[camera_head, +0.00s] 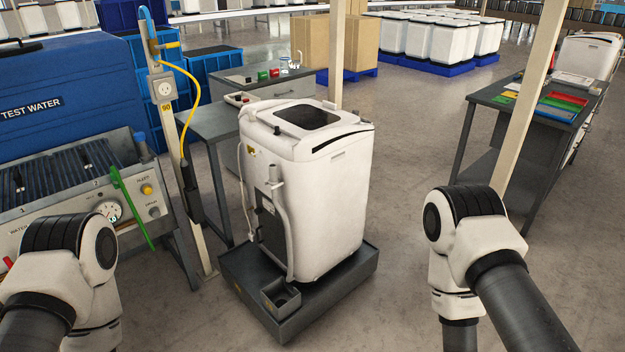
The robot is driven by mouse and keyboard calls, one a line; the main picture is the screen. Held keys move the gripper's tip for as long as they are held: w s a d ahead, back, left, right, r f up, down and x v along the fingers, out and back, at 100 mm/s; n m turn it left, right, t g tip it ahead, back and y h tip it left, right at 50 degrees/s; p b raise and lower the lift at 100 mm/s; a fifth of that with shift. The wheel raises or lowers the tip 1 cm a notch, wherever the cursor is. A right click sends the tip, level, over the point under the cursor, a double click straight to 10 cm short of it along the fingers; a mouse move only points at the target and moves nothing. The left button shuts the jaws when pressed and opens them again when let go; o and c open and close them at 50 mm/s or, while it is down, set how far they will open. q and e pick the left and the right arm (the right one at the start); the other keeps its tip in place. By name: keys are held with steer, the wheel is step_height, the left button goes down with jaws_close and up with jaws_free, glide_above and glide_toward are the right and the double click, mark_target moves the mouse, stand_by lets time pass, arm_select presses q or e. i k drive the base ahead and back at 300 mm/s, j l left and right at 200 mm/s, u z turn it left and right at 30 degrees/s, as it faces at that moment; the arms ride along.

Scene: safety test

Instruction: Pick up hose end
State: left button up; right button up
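A white top-loading washing machine (335,200) stands upright on a dark grey tray-like base (345,295) in the middle of the view. A light grey hose (283,225) runs down its left-front side. The hose's upper end (273,183) is beside the machine's side, and its lower part reaches down near a small open dark box (281,297) on the base. A thinner white hose or cord (241,190) hangs at the machine's left edge. Parts of both my arms show at the lower left and lower right, apart from the machine. Neither gripper is in view.
A post (168,130) with a socket, a yellow cable (196,100) and a blue hose stands left of the machine. A blue water-test bench (65,90) is at far left. A grey table (490,95) stands right. Floor right of the machine is clear.

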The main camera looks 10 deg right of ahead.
mark_target(273, 180)
steer(key=i+l, duration=0.3)
steer(key=i, duration=0.25)
steer(key=i+l, duration=0.3)
steer(key=i, duration=0.2)
